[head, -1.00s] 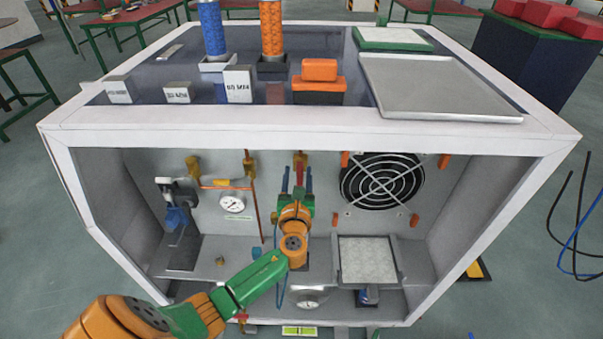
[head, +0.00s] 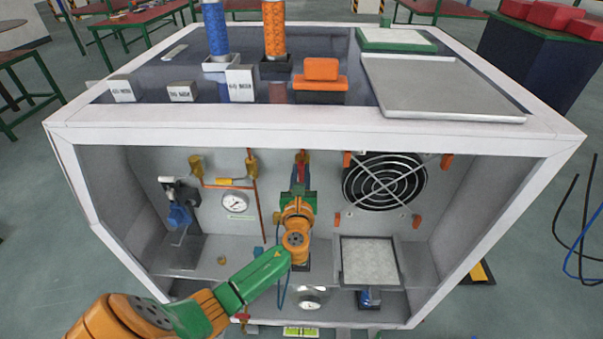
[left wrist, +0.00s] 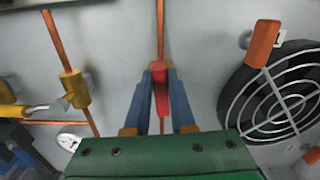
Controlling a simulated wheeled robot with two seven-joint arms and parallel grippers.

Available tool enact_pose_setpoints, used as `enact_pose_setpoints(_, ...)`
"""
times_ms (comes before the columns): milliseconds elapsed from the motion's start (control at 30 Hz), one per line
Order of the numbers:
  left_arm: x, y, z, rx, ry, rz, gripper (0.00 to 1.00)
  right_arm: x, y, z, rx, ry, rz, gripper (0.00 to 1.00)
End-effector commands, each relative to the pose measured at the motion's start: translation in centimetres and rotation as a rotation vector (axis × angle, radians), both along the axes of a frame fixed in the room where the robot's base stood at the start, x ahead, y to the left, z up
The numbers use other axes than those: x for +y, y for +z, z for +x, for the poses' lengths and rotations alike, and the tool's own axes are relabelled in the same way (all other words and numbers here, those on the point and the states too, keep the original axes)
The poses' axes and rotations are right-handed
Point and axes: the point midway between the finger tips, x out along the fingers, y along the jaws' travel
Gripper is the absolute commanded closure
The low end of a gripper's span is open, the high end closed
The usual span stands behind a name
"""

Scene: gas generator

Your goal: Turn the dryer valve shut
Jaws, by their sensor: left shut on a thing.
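The dryer valve's red handle (left wrist: 160,92) hangs straight down in the left wrist view, in line with a vertical copper pipe. The blue fingers of my left gripper (left wrist: 160,80) are shut on it, one on each side. In the head view the red handle (head: 301,173) shows below a brass valve body (head: 302,157) at the middle of the cabinet's back wall. My left gripper (head: 299,178) reaches it from below, partly hiding it. My right gripper is not in view.
A round black fan grille (head: 385,182) is to the right of the valve. Left of it are a pressure gauge (head: 235,202) and copper pipes with brass valves (head: 252,166). A framed filter panel (head: 369,262) lies to the lower right. The white cabinet frame (head: 320,141) surrounds the opening.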

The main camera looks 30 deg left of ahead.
Motion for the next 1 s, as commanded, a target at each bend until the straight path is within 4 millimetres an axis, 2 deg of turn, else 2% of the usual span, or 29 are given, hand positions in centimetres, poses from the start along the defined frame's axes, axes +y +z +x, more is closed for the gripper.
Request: enact_pose_setpoints(1000,1.2,-1.3,-0.8,-0.479,0.001,-0.786,1.00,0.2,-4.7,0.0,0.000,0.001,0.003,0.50)
